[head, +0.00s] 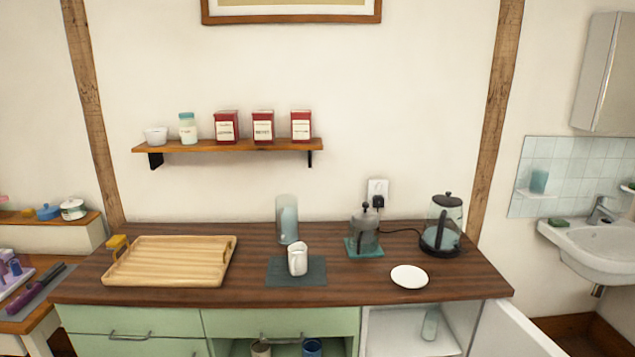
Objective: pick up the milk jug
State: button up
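The milk jug (298,259) is a small white jug standing upright near the middle of the dark wooden counter. It rests on a grey-green rectangular mat (313,277). Nothing stands in front of it in the head view. My gripper does not show in this view.
The wooden counter (345,291) holds a wooden tray (168,260) left of the jug, a glass cylinder (288,219) behind it, and a glass pot (365,231), a white plate (409,276) and a kettle (442,224) to the right. A cabinet door (510,330) stands open at lower right.

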aim_at(296, 252)
jog(key=i+j+u, duration=0.2)
jog(key=i, duration=0.25)
jog(key=i+j+u, duration=0.2)
jog(key=i, duration=0.3)
jog(key=i+j+u, duration=0.2)
jog(key=i, duration=0.25)
